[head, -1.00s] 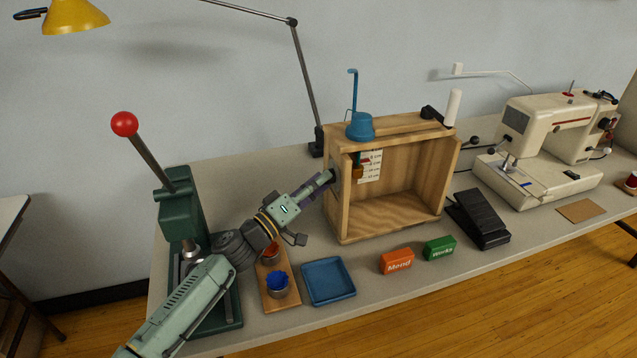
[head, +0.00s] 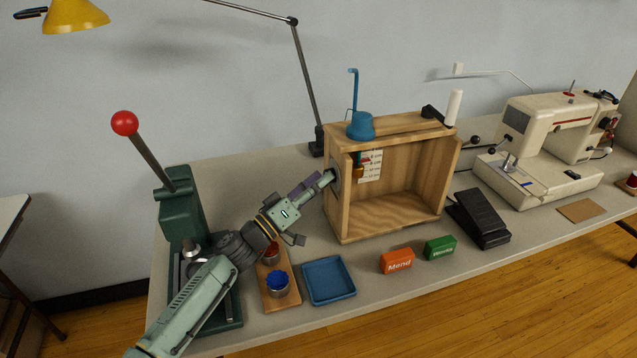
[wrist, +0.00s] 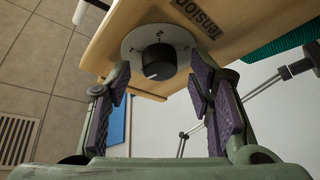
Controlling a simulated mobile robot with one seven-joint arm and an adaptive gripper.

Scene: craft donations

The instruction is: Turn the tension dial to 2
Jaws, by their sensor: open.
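The tension dial is a black round knob (wrist: 159,61) on a pale grey disc (wrist: 184,40), fixed to a wooden side panel. "Tension" is printed beside it. In the head view the disc (head: 337,178) shows as a sliver on the wooden box's (head: 392,222) left side. My gripper (wrist: 160,78) is open, its purple-padded fingers on either side of the knob. It also shows at that panel in the head view (head: 326,181). I cannot tell whether either pad touches the knob.
Below my arm are a board with small pots (head: 284,298) and a blue tray (head: 328,280). The green press (head: 184,212) stands close at left. Orange (head: 397,261) and green (head: 440,247) blocks, a black pedal (head: 480,217) and a sewing machine (head: 545,125) are to the right.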

